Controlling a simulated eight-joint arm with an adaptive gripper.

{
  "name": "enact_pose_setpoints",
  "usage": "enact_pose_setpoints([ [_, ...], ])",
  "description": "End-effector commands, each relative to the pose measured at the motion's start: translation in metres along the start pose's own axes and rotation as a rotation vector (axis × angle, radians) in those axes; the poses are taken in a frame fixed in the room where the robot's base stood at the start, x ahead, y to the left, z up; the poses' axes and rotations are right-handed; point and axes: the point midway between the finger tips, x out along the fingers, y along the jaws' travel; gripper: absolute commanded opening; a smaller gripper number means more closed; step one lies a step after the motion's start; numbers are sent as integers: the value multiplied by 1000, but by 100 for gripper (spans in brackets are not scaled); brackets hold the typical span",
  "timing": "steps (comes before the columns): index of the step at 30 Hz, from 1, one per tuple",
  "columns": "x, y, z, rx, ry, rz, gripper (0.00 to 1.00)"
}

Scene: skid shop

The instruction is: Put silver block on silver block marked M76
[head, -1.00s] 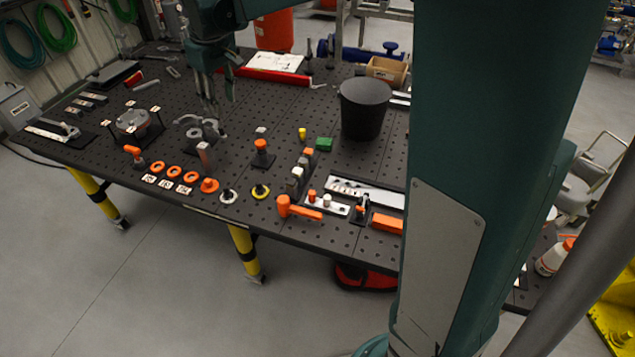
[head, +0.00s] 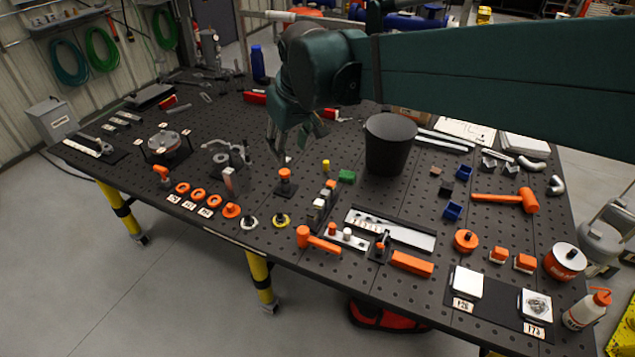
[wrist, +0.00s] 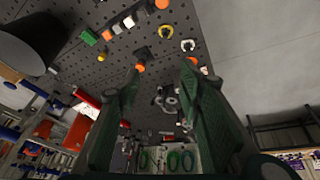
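My gripper (head: 292,140) is open and empty above the table, behind the orange-topped peg (head: 285,184). Its two green fingers stand well apart in the wrist view (wrist: 158,88). A small upright silver block (head: 229,180) stands left of the gripper, near the orange rings. A silvery square block (head: 467,283) and another with a marked top (head: 537,304) sit on a dark plate at the front right. Their tags are blurred, and I cannot read M76 on any block.
A black bucket (head: 389,145) stands right of my gripper. An orange hammer (head: 316,240), a green block (head: 347,177) and a silver rail (head: 392,229) lie on the black perforated table (head: 255,262). A round flanged part (head: 164,143) stands left.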

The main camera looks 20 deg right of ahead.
Motion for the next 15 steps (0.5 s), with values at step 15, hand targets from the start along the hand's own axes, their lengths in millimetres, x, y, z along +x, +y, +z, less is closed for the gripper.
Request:
enact_pose_setpoints([
  [15,-21,-1,99,124,96,32,36],
])
